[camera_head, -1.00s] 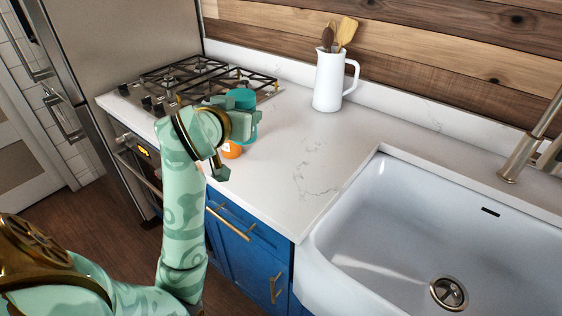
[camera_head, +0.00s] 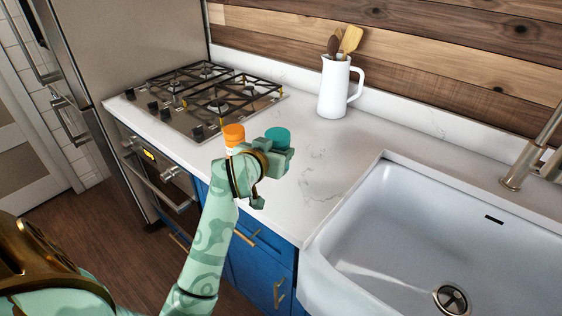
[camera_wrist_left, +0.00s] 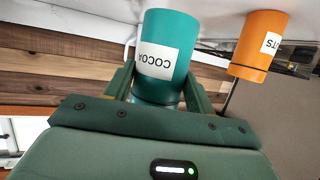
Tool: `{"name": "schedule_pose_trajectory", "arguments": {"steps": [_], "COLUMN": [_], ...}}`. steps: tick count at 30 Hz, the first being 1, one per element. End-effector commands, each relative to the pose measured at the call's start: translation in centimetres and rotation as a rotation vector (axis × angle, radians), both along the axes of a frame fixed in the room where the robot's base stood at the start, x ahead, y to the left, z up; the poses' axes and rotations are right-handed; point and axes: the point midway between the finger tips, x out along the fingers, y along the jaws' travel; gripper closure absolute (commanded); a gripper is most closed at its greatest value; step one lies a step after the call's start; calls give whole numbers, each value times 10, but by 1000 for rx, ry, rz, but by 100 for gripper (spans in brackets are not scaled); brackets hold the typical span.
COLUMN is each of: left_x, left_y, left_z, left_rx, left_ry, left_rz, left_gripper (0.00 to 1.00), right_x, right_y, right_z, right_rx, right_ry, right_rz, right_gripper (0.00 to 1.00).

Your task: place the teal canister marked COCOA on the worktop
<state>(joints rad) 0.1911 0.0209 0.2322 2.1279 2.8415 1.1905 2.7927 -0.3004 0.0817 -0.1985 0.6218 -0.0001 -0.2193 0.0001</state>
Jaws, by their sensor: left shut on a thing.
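The teal canister (camera_head: 278,136) is in my left gripper (camera_head: 274,158), over the worktop (camera_head: 320,150) right of the hob. Only its top shows in the head view, as the gripper hides its lower part. In the left wrist view the teal canister (camera_wrist_left: 166,38) is between the two fingers (camera_wrist_left: 158,92), its white COCOA label upside down in the picture. The gripper is shut on it. I cannot tell whether its base touches the worktop. My right gripper is not in view.
An orange canister (camera_head: 234,133) stands close left of the gripper; it also shows in the left wrist view (camera_wrist_left: 258,40). The gas hob (camera_head: 205,100) is at left, a white jug of utensils (camera_head: 334,90) behind, the sink (camera_head: 400,220) at right. Worktop between jug and sink is clear.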

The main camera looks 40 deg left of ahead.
Motion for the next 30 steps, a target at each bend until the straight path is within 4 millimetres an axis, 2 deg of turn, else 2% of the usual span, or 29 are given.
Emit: {"name": "schedule_pose_trajectory", "arguments": {"steps": [1,8,13,26,27,28,30], "left_x": [5,18,17,17,17,17,17], "left_y": [-3,-12,-11,-11,-11,-11,-11], "left_z": [-10,-29,-54,-60,-59,-59,-59], "left_rx": [1,2,6,3,3,3,3], "left_ry": [2,0,1,-2,0,-1,-1], "left_rz": [-1,0,1,2,2,2,2], "left_gripper": [74,74,74,74,34,26,24], "right_x": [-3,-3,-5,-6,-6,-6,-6], "right_y": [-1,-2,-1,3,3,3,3], "right_z": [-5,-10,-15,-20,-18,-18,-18], "right_rx": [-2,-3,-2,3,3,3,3], "right_ry": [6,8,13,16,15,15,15], "right_rz": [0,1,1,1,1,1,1], "right_gripper": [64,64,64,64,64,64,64]}}
